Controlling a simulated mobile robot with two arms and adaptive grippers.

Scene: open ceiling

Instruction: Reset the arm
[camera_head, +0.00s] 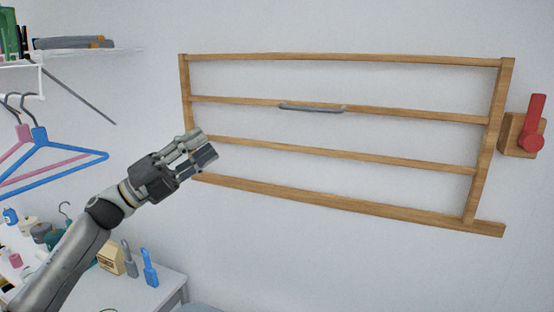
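My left arm comes in from the lower left. Its grey gripper (204,147) is raised in the air and points up and to the right. In the picture its fingertips overlap the left end of the wooden rack. Nothing shows between the fingers, but from this angle I cannot tell whether they are apart or together. My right arm and gripper are not in view.
A wooden wall rack (345,208) with a grey handle (311,108) spans the wall. A red lever (534,120) is at right. Blue (55,181) and pink hangers hang at left. A cluttered white table (172,281) stands below.

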